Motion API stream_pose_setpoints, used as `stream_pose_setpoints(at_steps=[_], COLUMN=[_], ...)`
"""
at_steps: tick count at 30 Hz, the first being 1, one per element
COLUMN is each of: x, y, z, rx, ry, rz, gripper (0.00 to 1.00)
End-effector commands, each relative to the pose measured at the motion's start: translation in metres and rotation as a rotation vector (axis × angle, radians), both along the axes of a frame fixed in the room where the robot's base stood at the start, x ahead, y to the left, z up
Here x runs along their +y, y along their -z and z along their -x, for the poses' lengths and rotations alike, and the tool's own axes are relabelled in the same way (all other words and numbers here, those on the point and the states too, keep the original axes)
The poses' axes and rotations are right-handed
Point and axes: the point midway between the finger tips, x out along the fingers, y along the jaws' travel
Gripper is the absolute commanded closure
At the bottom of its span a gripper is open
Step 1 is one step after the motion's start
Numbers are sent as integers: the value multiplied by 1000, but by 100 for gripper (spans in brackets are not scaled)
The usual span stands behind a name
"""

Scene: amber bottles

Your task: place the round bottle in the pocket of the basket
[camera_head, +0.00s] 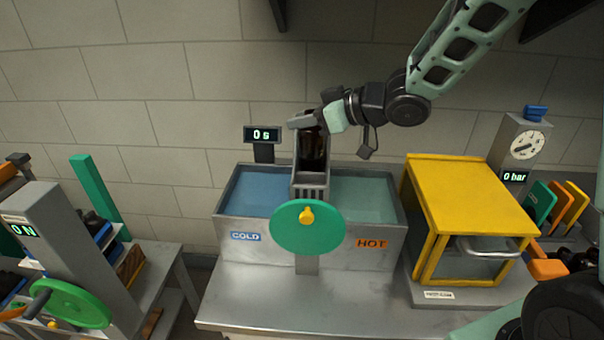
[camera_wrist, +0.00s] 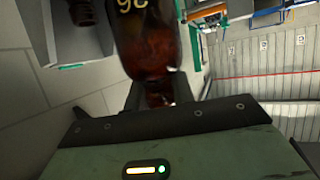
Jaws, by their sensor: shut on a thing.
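The amber round bottle (camera_head: 314,150) is upright in the head view, directly under my gripper (camera_head: 308,122). In the wrist view the bottle (camera_wrist: 150,45) shows yellow digits, and its neck end sits between my fingers (camera_wrist: 158,93). My gripper is shut on it. The grey basket (camera_head: 311,186) stands at the middle of the two-part bath, behind the green wheel. The bottle is at the basket's upper part in the head view. Its lower end is hidden, so I cannot tell whether it rests in a pocket.
The bath has a blue COLD side (camera_head: 254,195) and a greenish HOT side (camera_head: 365,197). The green wheel (camera_head: 290,228) with a yellow knob is in front. A yellow cabinet (camera_head: 455,180) stands close at right. A display reading 0 s (camera_head: 262,135) is behind at left.

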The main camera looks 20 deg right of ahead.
Motion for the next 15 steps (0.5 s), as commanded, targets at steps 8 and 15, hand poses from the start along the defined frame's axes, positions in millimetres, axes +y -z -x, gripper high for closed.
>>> stream_pose_setpoints(at_steps=[8,15], x=[0,0], y=[45,67], z=[1,0], rx=[7,6], ry=[-1,0], rz=[-1,-2], gripper=[100,100])
